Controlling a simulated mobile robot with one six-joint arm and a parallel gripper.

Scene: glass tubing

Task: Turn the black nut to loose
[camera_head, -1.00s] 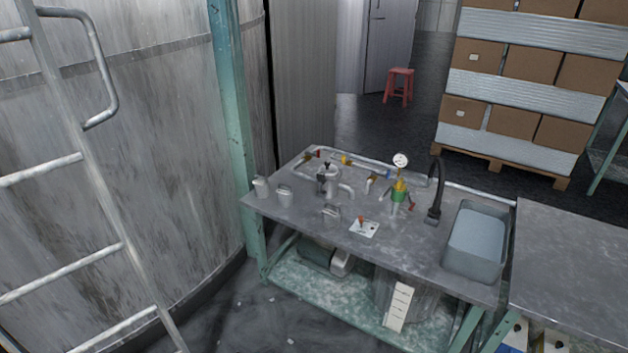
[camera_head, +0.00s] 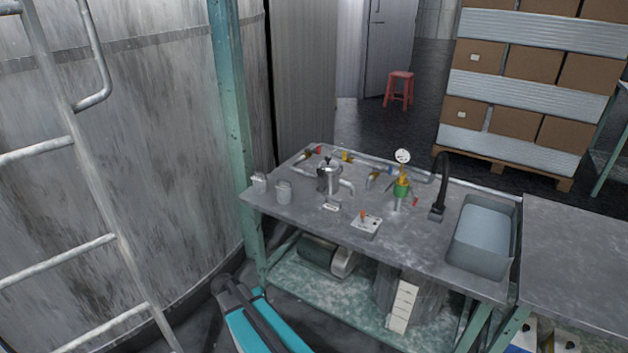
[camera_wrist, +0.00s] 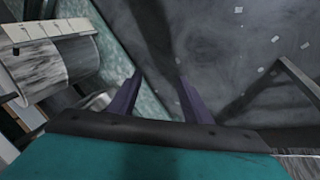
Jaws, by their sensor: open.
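I cannot make out the black nut for certain. In the head view a metal vessel (camera_head: 329,178) with a small dark part on its top stands on the workbench (camera_head: 408,235); whether that part is the nut is too small to tell. My teal arm shows low in the head view, in front of the bench's left end and below its top. In the wrist view my gripper (camera_wrist: 160,82) has its two purple fingers apart with nothing between them, over the dark floor and the edge of the bench's lower shelf.
The bench also bears pipes with coloured valve handles, a pressure gauge (camera_head: 402,156), a small switch box (camera_head: 366,226), a black tap (camera_head: 439,185) and a sink (camera_head: 482,240). A large tank with a ladder (camera_head: 100,210) and a green post (camera_head: 232,110) stand to the left.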

